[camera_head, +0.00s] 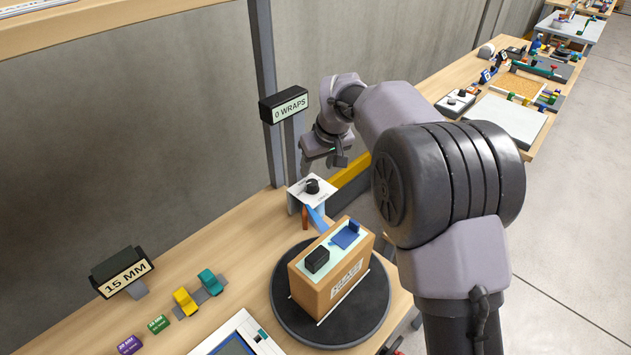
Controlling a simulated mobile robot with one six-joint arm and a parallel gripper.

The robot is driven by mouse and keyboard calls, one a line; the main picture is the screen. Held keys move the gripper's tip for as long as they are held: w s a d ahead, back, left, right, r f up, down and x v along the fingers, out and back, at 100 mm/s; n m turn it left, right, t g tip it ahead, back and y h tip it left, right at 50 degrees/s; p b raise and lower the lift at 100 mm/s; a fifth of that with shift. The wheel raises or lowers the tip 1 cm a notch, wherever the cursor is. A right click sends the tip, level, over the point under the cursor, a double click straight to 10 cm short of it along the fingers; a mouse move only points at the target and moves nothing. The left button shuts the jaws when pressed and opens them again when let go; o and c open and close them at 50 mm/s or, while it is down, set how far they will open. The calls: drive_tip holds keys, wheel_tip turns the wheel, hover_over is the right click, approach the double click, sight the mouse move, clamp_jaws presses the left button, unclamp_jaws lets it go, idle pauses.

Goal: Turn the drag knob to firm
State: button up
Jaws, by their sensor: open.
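The drag knob (312,186) is a small black knob on a white plate (298,191) at the far right end of the near bench. The plate has small markings, too small to read, so I cannot tell the knob's setting. My gripper (338,160) is above and slightly right of the knob, apart from it. It is open and seems empty. Its fingers are small and dark in this view.
A cardboard box (309,287) stands on a black turntable (283,312) in front of the knob. A "0 WRAPS" sign (285,105) on a post is behind. A "15 MM" sign (124,276) and coloured blocks are to the left. A blue part (317,218) lies between knob and box.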

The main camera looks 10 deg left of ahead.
sight(312, 182)
drive_tip(key=b+x, duration=0.1)
drive_tip(key=x, duration=0.7)
drive_tip(key=shift+w+f+b, duration=0.15)
drive_tip(key=shift+f+b, duration=0.1)
drive_tip(key=shift+b, duration=0.1)
clamp_jaws()
